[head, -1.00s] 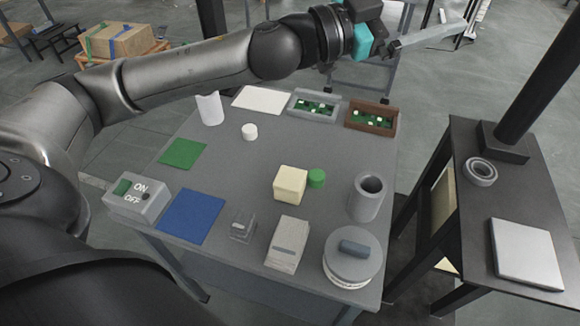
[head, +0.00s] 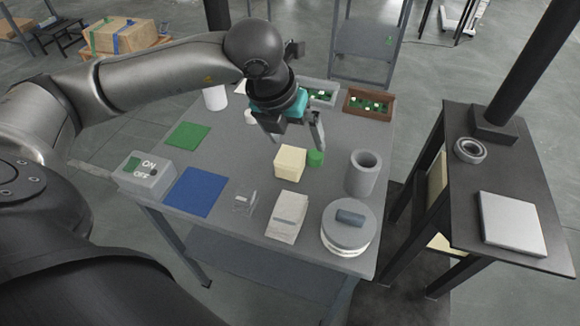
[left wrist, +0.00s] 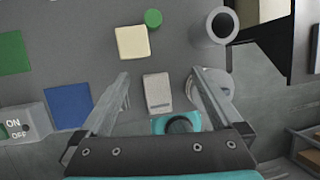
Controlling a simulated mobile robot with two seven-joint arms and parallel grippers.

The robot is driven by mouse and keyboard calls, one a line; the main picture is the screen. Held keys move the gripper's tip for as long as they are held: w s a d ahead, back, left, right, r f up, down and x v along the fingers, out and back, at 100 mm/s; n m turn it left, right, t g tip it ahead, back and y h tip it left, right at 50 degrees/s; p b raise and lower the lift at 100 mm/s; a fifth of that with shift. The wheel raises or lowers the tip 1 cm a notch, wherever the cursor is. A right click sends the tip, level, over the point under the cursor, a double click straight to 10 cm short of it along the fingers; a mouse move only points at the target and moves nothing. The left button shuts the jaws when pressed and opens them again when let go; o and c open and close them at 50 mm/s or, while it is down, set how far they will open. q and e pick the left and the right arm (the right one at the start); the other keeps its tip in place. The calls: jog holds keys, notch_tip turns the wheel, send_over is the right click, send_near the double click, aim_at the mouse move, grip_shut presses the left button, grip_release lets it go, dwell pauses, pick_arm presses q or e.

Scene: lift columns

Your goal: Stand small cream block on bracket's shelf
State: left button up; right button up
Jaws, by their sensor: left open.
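The cream block (head: 289,162) stands on the grey table (head: 222,171), touching or close to a short green cylinder (head: 315,158). It also shows in the left wrist view (left wrist: 132,42), ahead of the fingers. A small grey stepped piece (head: 243,203), perhaps the bracket, stands nearer the front edge; I cannot make out its shelf clearly. In the left wrist view I cannot pick it out. My left gripper (head: 297,140) is open and empty, above and behind the cream block in the head view. Its spread fingers (left wrist: 160,77) hold nothing. My right gripper is not in view.
A pale block with a grey strip (head: 287,216), a round lidded canister (head: 347,228) and a hollow grey cylinder (head: 364,173) stand nearby. A blue mat (head: 196,191), green mat (head: 188,135) and ON/OFF box (head: 144,178) are at left. Trays (head: 368,104) lie behind.

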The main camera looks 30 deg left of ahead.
pick_arm(q)
jog(key=a+y, duration=0.2)
jog(key=a, duration=0.1)
jog(key=b, duration=0.2)
send_over(290, 155)
jog(key=s+d, duration=0.1)
jog(key=s, duration=0.2)
notch_tip(290, 155, down, 8)
jog(key=shift+w+f, duration=0.1)
jog(key=x, duration=0.5)
jog(key=shift+w+a+f, duration=0.15)
jog(key=shift+w+f, duration=0.15)
jog(key=shift+w, duration=0.05)
jog(key=shift+w+f, duration=0.1)
jog(key=shift+f, duration=0.1)
jog(key=c, duration=1.5)
jog(key=shift+r, duration=0.1)
grip_shut()
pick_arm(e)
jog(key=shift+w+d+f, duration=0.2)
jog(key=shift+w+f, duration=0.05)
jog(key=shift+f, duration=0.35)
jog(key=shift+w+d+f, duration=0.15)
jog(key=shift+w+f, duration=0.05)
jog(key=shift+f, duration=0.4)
